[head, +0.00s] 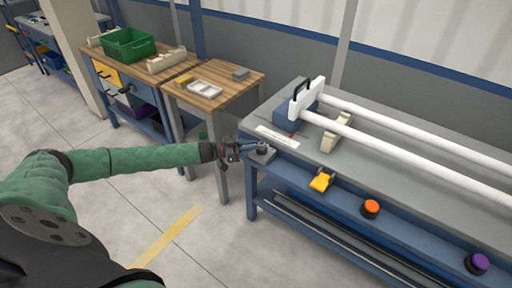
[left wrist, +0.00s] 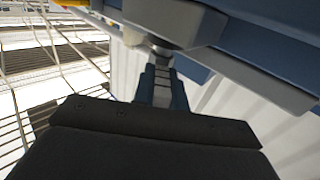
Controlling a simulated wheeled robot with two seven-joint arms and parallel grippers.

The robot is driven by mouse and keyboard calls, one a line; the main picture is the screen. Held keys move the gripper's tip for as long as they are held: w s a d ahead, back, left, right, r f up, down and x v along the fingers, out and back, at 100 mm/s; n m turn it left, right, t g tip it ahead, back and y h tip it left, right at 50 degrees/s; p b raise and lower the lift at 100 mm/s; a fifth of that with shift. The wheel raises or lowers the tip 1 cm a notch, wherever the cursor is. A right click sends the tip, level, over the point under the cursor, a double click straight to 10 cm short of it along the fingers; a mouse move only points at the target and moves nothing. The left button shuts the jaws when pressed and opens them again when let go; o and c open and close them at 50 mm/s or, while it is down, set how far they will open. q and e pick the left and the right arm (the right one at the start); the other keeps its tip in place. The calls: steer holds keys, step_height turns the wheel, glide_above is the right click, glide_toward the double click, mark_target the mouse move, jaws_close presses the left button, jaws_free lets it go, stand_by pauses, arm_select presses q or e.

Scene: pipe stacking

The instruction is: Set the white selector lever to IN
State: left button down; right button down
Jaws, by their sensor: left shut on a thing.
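My right gripper is not in view.
The grey bench top (head: 375,170) carries two long white pipes (head: 400,156), a white end frame (head: 307,97) and a cream support (head: 336,132). Yellow (head: 321,182), orange (head: 370,208) and purple (head: 479,263) controls line the front edge. A wooden table (head: 222,95) stands behind left.

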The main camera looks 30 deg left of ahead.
arm_select(q)
steer(key=shift+r, duration=0.1)
steer(key=c, duration=1.4)
jaws_free()
steer(key=shift+c, duration=0.2)
steer(key=shift+a, duration=0.1)
